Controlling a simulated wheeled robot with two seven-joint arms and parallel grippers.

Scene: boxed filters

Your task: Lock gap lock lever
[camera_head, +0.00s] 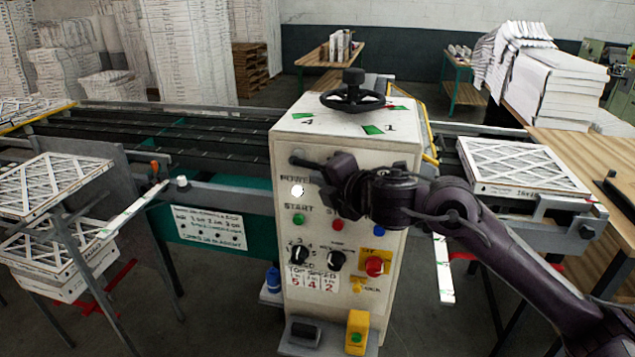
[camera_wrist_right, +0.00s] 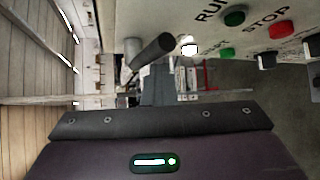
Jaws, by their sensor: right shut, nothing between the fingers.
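The white control box (camera_head: 345,255) stands in the middle of the head view. A dark lever (camera_head: 304,162), which looks like the gap lock lever, sits at the upper left of its front panel, above the lit power lamp (camera_head: 298,190). In the right wrist view the lever (camera_wrist_right: 152,50) shows as a black cylinder on a light pivot, just left of the lamp (camera_wrist_right: 189,47). My right gripper (camera_head: 318,183) is shut and empty, close by the lever at the panel; I cannot tell whether it touches. Its fingers (camera_wrist_right: 157,85) point toward the panel. My left gripper is not in view.
A black handwheel (camera_head: 352,98) tops the box. Start (camera_head: 299,220), stop (camera_head: 337,225) and red emergency (camera_head: 374,266) buttons sit below the lever. A conveyor (camera_head: 190,140) runs left. Boxed filters (camera_head: 520,165) lie at the right; more filters (camera_head: 50,185) stand left.

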